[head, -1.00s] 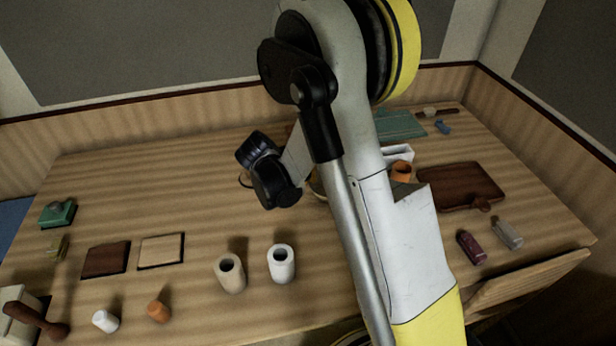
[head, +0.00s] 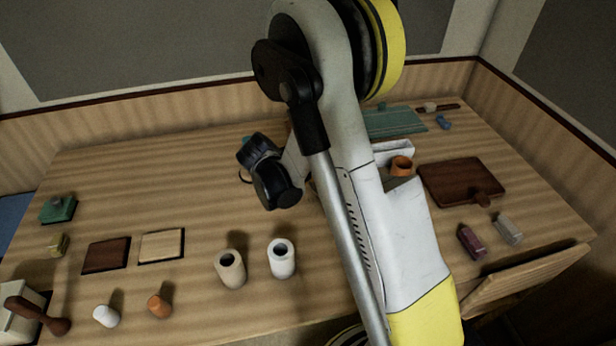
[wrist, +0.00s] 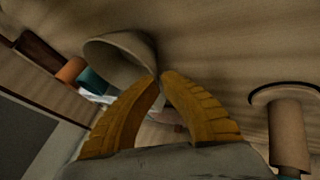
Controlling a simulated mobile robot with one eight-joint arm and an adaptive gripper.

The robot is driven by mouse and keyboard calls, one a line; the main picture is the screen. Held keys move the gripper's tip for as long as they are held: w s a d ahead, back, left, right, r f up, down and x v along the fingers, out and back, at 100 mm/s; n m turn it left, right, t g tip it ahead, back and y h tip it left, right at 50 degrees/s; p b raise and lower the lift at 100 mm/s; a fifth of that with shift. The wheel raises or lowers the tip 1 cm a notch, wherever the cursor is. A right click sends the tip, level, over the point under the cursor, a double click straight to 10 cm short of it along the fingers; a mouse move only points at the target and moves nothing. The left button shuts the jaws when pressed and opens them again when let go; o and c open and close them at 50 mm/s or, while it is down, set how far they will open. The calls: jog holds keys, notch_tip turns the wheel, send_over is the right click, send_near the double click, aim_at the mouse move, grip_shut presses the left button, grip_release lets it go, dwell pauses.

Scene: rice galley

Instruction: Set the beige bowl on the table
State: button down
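The beige bowl (wrist: 112,62) is in the upper left of the wrist view, with its open side showing and its wall running to my fingertips. My gripper (wrist: 160,78) has its two yellow fingers drawn together at the tips on the bowl's edge. It looks shut on the bowl. Whether the bowl touches the table cannot be told. The wooden table (head: 210,190) fills much of the head view. In the head view my arm hides the bowl and the fingers.
A beige cylinder (head: 230,268) and a white cylinder (head: 281,258) stand near the front. Two square tiles (head: 106,256) (head: 161,245) lie left of them. A brown board (head: 460,182) and an orange cup (head: 401,166) are right of my arm. Bare table lies at centre left.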

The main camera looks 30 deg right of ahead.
jog(key=shift+f, duration=0.15)
jog(key=c, duration=1.5)
grip_release()
jog(key=shift+c, duration=0.2)
jog(key=v, duration=1.2)
